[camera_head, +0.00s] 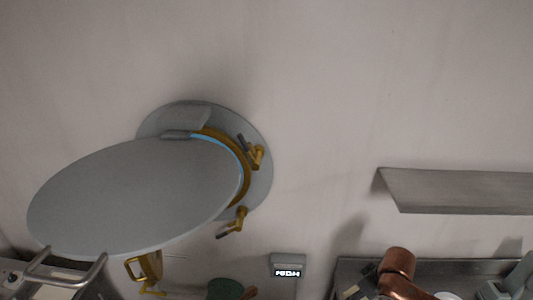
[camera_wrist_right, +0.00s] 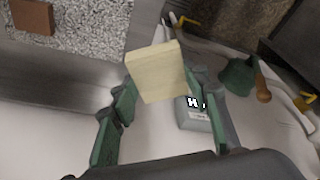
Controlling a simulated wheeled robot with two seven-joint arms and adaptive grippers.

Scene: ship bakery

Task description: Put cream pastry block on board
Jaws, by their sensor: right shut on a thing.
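The cream pastry block (camera_wrist_right: 157,72) is pale yellow and square-faced. It shows in the right wrist view between the green fingers of my right gripper (camera_wrist_right: 160,90), which is shut on it. The block is held tilted, clear of the surfaces behind it. I cannot make out the board for certain in either view. My left gripper is in neither view.
A speckled surface with a brown block (camera_wrist_right: 33,17) lies at upper left in the wrist view. A green object (camera_wrist_right: 238,76) and a small grey labelled box (camera_wrist_right: 193,114) are behind the gripper. The head view shows a round hatch (camera_head: 140,195) and a wall shelf (camera_head: 460,191).

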